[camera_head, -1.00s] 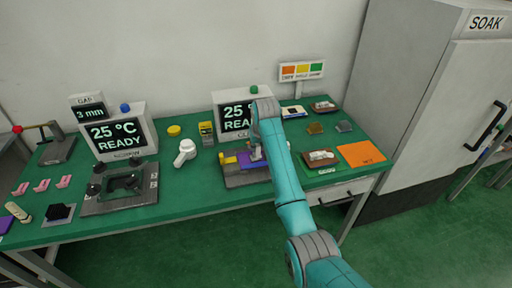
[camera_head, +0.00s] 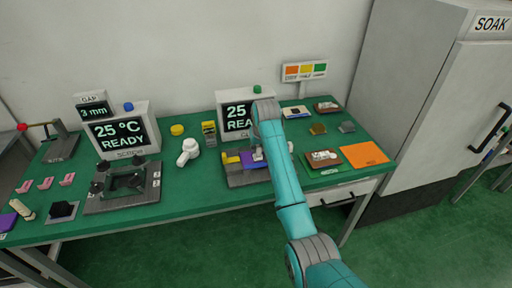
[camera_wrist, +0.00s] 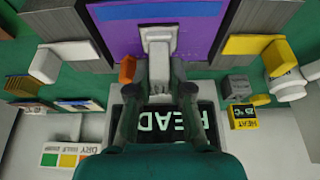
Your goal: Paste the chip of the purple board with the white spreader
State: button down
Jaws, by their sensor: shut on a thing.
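The purple board (camera_head: 254,161) sits in a grey fixture on the green bench, between a yellow clamp block and a white one. In the wrist view the purple board (camera_wrist: 205,35) fills the top middle, with a blue strip along its far part. My gripper (camera_wrist: 165,75) is shut on the white spreader (camera_wrist: 159,40), which lies over the middle of the board. In the head view my gripper (camera_head: 258,148) is above the board, with the white spreader (camera_head: 257,155) showing below it. I cannot tell whether the spreader touches the board. The chip is not clearly seen, perhaps hidden by the spreader.
A yellow block (camera_wrist: 250,44) and a white block (camera_wrist: 60,60) flank the board. A READY display (camera_head: 236,117) stands right behind. A white round-headed tool (camera_head: 187,151) lies left. Trays and an orange mat (camera_head: 363,154) are right. Another fixture (camera_head: 124,183) is far left.

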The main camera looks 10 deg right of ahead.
jog(key=shift+s+d, duration=0.2)
jog(key=shift+d, duration=0.3)
jog(key=shift+a, duration=0.15)
jog(key=shift+a, duration=0.85)
jog(key=shift+d, duration=0.15)
jog(key=shift+w+d, duration=0.2)
jog(key=shift+d, duration=0.1)
jog(key=shift+r, duration=0.1)
jog(key=shift+r, duration=4.45)
